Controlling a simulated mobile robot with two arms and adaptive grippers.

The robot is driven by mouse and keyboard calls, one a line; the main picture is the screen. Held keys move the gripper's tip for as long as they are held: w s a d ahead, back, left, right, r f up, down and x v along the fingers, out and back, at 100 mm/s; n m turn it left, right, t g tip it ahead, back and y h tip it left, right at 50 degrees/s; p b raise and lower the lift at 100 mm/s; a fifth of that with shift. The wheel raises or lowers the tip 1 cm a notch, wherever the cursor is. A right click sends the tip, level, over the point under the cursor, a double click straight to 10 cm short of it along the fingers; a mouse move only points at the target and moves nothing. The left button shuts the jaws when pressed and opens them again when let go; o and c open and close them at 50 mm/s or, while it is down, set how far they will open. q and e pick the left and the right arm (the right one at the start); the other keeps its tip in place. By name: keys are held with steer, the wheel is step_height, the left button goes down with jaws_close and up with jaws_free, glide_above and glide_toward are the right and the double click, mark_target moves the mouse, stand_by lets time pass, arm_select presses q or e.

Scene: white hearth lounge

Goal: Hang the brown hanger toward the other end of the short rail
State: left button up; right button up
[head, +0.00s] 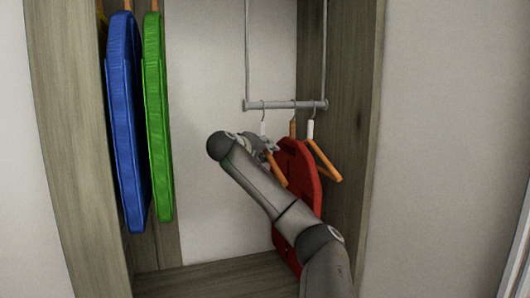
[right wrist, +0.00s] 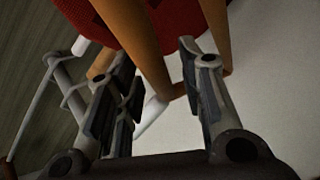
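The short rail (head: 285,105) hangs from two thin rods inside the wardrobe, with several hangers on it. A hanger with a white neck (head: 263,128) hangs left of the rail's middle; its brown arm (head: 276,170) shows past my gripper. A brown hanger (head: 325,161) with a white neck hangs near the right end. Between them another hanger carries a red garment (head: 305,178). My right gripper (head: 264,143) is at the left hanger, just below the rail. In the right wrist view its fingers (right wrist: 165,95) are apart, with a white neck (right wrist: 151,112) and brown wood between them. My left gripper is not in view.
A blue garment (head: 127,120) and a green garment (head: 157,115) hang at the left. The wardrobe's right wall (head: 345,130) stands close to the rail's right end. The back panel (head: 205,120) between the green garment and rail is clear.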

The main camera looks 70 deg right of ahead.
steer(key=shift+a, duration=0.15)
steer(key=v, duration=1.1)
steer(key=shift+a, duration=0.4)
